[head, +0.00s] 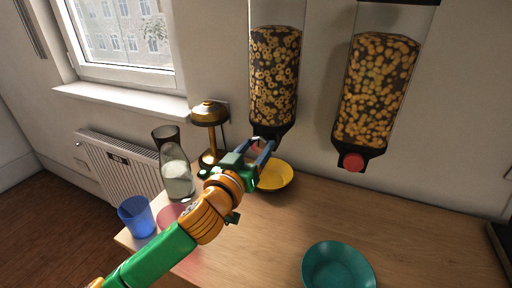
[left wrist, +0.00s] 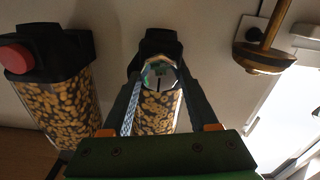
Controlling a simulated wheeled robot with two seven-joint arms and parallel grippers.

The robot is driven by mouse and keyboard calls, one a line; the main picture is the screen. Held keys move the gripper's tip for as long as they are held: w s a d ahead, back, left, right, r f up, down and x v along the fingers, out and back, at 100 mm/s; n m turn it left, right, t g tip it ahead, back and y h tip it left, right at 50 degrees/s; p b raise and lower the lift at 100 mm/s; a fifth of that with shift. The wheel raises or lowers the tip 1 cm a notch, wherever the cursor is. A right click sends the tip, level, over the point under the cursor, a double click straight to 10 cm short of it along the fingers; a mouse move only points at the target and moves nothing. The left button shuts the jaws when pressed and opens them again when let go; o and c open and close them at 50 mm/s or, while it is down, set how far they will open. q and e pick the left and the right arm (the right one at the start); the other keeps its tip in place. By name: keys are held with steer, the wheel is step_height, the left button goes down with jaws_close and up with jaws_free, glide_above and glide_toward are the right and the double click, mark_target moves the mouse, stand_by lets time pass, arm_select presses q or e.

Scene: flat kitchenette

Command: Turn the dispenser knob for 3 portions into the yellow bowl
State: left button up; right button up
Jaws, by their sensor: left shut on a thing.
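The left dispenser (head: 274,80) hangs on the wall, filled with ring-shaped cereal; it also shows in the left wrist view (left wrist: 158,112). My left gripper (head: 261,147) reaches its black base and is shut on its knob. In the left wrist view the knob (left wrist: 159,73) sits between the two fingers as a pale, faceted round face. In the head view the fingers mostly hide it. The yellow bowl (head: 278,177) stands on the counter below this dispenser, partly hidden by my gripper. No cereal is visible in the part that shows. My right gripper is not in view.
A second dispenser (head: 376,90) with a red knob (head: 352,162) hangs to the right. A teal bowl (head: 338,268) stands at the counter's front. A brass lamp (head: 209,115), a glass carafe (head: 177,178) and a blue cup (head: 136,215) stand left, near my arm.

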arm_select(q)
steer(key=m+p, duration=0.2)
steer(key=m, duration=0.1)
steer(key=shift+r, duration=0.2)
steer(key=m+p, duration=0.3)
steer(key=m, duration=0.2)
steer(key=shift+d+m, duration=0.15)
steer(key=shift+m, duration=0.15)
steer(key=m+p, duration=0.2)
steer(key=m, duration=0.2)
steer(key=shift+s+f+m, duration=0.1)
steer(key=shift+m, duration=0.2)
steer(key=shift+d+f+m+p, duration=0.15)
steer(key=shift+m+p, duration=0.7)
steer(key=shift+m, duration=1.05)
steer(key=shift+m, duration=0.3)
steer(key=o, duration=1.4)
steer(key=shift+f, duration=0.1)
